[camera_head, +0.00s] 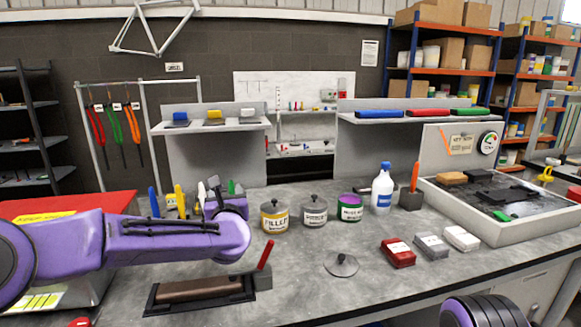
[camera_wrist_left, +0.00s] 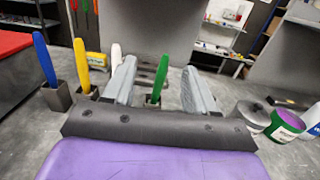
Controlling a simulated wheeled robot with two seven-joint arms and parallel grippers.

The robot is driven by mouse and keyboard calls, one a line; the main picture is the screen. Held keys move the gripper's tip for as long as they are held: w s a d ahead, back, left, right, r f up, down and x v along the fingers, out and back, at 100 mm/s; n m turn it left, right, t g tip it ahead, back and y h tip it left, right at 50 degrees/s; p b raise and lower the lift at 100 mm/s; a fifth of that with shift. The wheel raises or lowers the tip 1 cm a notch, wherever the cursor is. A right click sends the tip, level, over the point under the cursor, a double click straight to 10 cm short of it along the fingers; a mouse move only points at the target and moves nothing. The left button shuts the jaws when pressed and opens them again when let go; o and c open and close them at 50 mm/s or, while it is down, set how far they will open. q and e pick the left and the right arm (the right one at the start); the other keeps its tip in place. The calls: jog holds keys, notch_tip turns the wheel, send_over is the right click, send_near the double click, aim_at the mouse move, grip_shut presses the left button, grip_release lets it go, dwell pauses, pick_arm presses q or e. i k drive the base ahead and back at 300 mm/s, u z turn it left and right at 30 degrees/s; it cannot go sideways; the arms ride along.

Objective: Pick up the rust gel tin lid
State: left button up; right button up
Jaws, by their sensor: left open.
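My left gripper (camera_head: 216,188) is over the left part of the bench, well left of the lid. Its two grey fingers stand apart around empty space, with a green-handled tool (camera_wrist_left: 157,86) beyond. The lid is not in the left wrist view. My right gripper is not visible.
Lidded filler (camera_head: 275,216) and grey-labelled (camera_head: 314,211) tins stand left of the rust gel tin. Bench in front is clear.

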aim_at(338, 263)
jog(key=k, duration=0.95)
